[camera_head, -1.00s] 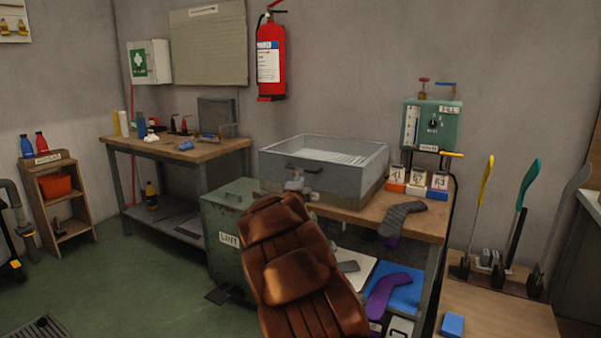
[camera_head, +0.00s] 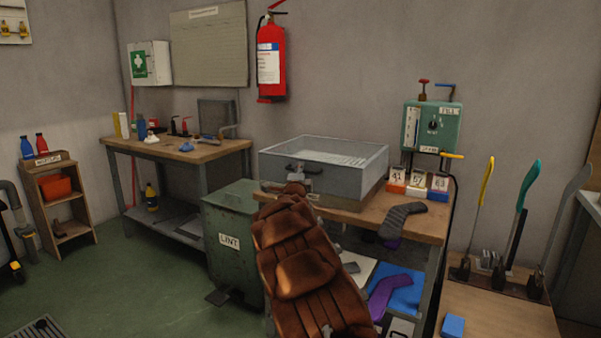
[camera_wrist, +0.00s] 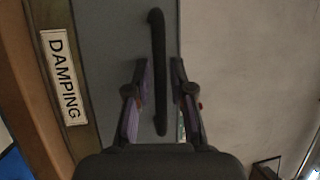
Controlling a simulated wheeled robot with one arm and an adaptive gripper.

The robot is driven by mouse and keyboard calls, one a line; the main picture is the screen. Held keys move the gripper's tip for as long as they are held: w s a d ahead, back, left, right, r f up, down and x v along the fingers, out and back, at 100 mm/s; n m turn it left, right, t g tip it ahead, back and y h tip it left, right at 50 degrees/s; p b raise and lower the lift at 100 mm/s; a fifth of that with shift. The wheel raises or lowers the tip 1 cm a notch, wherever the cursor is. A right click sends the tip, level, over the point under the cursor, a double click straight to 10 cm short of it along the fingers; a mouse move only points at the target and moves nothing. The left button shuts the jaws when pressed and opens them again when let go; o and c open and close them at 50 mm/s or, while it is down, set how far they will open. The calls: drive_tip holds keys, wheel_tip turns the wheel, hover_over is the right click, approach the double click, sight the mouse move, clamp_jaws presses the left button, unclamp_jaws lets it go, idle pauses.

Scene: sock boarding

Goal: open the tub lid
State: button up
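The tub (camera_head: 345,187) is a grey box on the wooden bench, with a dark bar handle on its front. Its top shows a pale ribbed surface; I cannot tell whether that is the lid or the inside. In the wrist view the handle (camera_wrist: 158,45) runs vertically, with a "DAMPING" label (camera_wrist: 63,77) to its left. My gripper (camera_wrist: 160,72) is open, one finger on each side of the handle. Neither finger clearly touches it. In the head view my gripper (camera_head: 297,188) is at the tub's front, and my brown-covered arm hides part of the bench below.
A green control box (camera_head: 432,126) is on the wall behind numbered blocks (camera_head: 418,184). A grey sock (camera_head: 400,218) lies on the bench right of the tub. A green lint bin (camera_head: 228,262) stands left of my arm. Open floor (camera_head: 130,285) lies further left.

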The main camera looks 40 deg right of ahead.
drive_tip(key=shift+c, duration=0.4)
clamp_jaws()
